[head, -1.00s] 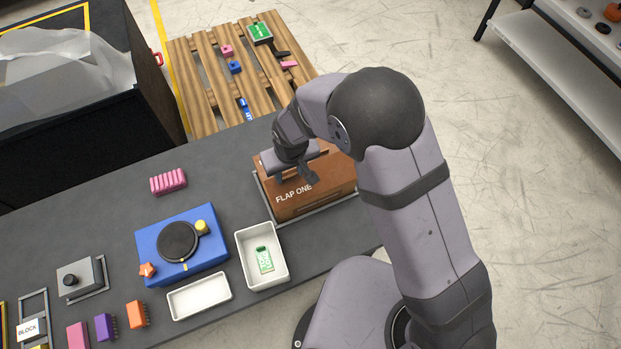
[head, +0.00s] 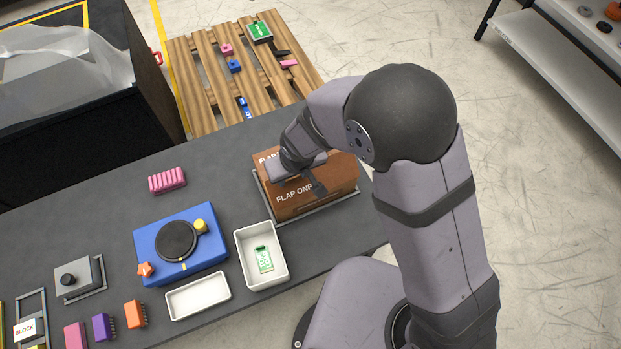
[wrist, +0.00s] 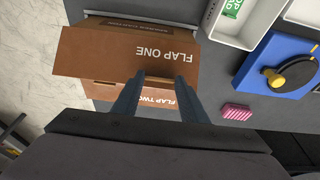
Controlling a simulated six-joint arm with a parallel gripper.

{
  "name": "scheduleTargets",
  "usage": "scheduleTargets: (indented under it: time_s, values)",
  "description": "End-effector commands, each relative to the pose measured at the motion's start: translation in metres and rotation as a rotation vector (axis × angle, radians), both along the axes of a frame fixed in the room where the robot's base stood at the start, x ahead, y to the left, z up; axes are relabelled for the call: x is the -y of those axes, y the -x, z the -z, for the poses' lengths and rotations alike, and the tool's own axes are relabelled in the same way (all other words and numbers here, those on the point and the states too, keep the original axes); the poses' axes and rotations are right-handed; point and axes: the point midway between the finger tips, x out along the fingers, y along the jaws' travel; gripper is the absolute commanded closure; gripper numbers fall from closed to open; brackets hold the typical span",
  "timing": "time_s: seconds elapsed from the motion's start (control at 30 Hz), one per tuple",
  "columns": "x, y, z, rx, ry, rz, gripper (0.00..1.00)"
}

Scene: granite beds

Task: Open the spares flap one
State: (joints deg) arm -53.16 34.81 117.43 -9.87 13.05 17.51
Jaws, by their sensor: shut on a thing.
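The brown spares carton (head: 340,202) stands on the dark bench in the head view. Its flap one (head: 284,206), lettered FLAP ONE, faces the camera; it also shows large in the wrist view (wrist: 95,55), wider than the carton behind it and seemingly tilted up. My gripper (head: 318,187) is over the carton. In the wrist view its fingers (wrist: 160,76) are at the free edge of flap one and shut on it. Flap two (wrist: 110,92) shows beyond that edge, partly hidden by the fingers. The carton's inside is not clearly visible.
The carton sits within a grey frame (head: 318,213). A white bin (head: 279,276) with a green item stands close to its left front. A blue turntable unit (head: 150,243) and a pink ribbed block (head: 167,180) are farther left. A wooden pallet (head: 205,88) lies behind the bench.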

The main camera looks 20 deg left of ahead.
Motion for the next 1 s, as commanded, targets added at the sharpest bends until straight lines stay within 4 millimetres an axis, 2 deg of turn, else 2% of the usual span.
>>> scheduleTargets:
  time_s: [1.0]
  values:
    - [0.014,0.015,-0.002,0.042,-0.044,0.000,0.66]
